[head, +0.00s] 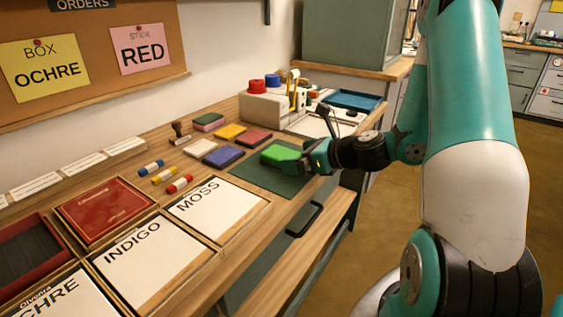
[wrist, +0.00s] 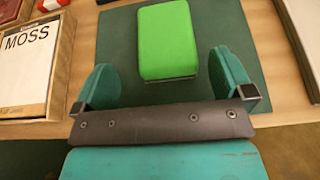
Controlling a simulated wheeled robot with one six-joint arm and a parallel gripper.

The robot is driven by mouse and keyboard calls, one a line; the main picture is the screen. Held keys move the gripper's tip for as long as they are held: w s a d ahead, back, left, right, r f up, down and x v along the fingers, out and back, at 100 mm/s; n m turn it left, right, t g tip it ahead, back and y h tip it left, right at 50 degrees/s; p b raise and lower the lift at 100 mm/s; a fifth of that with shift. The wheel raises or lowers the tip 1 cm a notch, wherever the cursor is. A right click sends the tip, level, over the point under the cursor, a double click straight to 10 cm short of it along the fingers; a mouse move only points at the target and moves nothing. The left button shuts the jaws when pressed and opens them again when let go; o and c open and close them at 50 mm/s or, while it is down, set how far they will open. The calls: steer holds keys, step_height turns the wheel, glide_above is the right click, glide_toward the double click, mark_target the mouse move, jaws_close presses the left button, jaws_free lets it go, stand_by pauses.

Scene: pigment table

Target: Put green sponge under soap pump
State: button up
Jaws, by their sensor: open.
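A green block (head: 276,152), like a pad with a dark lower edge, lies flat on a dark green mat (head: 258,174) near the table's front edge. In the wrist view the green block (wrist: 166,40) lies just ahead of my gripper (wrist: 163,76), roughly centred between its two spread fingers, with a gap on each side. In the head view my gripper (head: 300,163) is low over the mat, at the block's right side. It is open and holds nothing. I cannot make out a soap pump in either view.
Yellow (head: 229,132), red (head: 254,137) and blue (head: 223,157) pads lie behind and left of the mat. A MOSS card tray (head: 215,208) is at left. A beige box (head: 268,106) with red and blue round tops and a blue tray (head: 351,101) stand farther back.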

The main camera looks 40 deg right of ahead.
mark_target(287, 154)
steer(key=x, duration=0.5)
steer(key=shift+w+d+r, duration=0.15)
steer(key=shift+w+d, duration=0.05)
steer(key=shift+d, duration=0.1)
steer(key=c, duration=1.1)
steer(key=shift+o, duration=0.2)
steer(key=shift+r, duration=0.1)
